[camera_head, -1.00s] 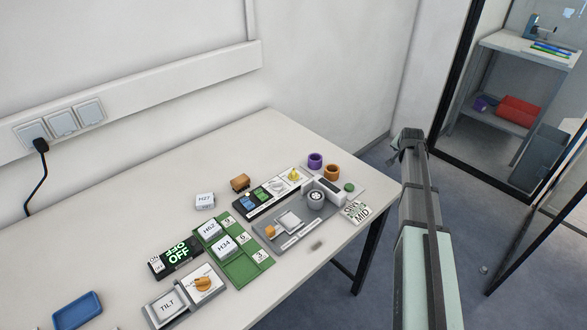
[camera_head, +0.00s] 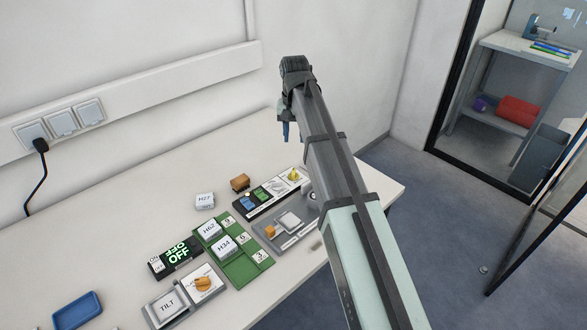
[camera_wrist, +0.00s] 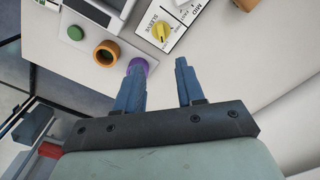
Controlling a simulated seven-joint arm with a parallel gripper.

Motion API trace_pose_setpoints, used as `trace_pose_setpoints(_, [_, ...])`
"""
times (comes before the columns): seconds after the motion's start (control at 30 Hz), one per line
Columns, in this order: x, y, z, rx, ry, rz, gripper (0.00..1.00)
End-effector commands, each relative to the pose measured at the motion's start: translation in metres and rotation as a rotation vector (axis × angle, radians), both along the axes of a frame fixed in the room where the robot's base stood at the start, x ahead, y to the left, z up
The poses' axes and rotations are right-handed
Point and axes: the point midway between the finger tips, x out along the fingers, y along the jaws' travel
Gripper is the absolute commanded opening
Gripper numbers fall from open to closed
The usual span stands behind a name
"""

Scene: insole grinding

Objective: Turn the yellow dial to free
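The yellow dial (camera_head: 293,174) sits on a white plate at the far right end of the black-edged switch panel (camera_head: 246,208). In the wrist view the yellow dial (camera_wrist: 160,32) shows near the top, on a plate marked SLEEVE, with its pointer clear of my fingers. I cannot make out a "free" mark. My gripper (camera_wrist: 159,64) is open and empty, its blue fingers apart, with the dial ahead of the gap between the tips. In the head view my gripper (camera_head: 286,131) hangs above the table, up-picture from the dial; only part of its fingers shows.
In the wrist view a purple ring (camera_wrist: 139,66) is partly behind my left-hand finger. In the head view a brown block (camera_head: 240,182) stands near the panel. The table's back left is clear.

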Motion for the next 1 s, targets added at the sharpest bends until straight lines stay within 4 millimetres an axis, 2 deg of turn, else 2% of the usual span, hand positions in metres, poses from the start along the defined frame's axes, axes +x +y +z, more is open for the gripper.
trace_pose_setpoints(0.17, [-0.004, 0.003, -0.008, -0.002, 0.009, 0.007, 0.38])
trace_pose_setpoints(0.7, [-0.003, 0.002, -0.094, -0.001, 0.008, 0.005, 0.38])
trace_pose_setpoints(1.0, [-0.003, 0.002, -0.128, -0.001, 0.007, 0.005, 0.38])
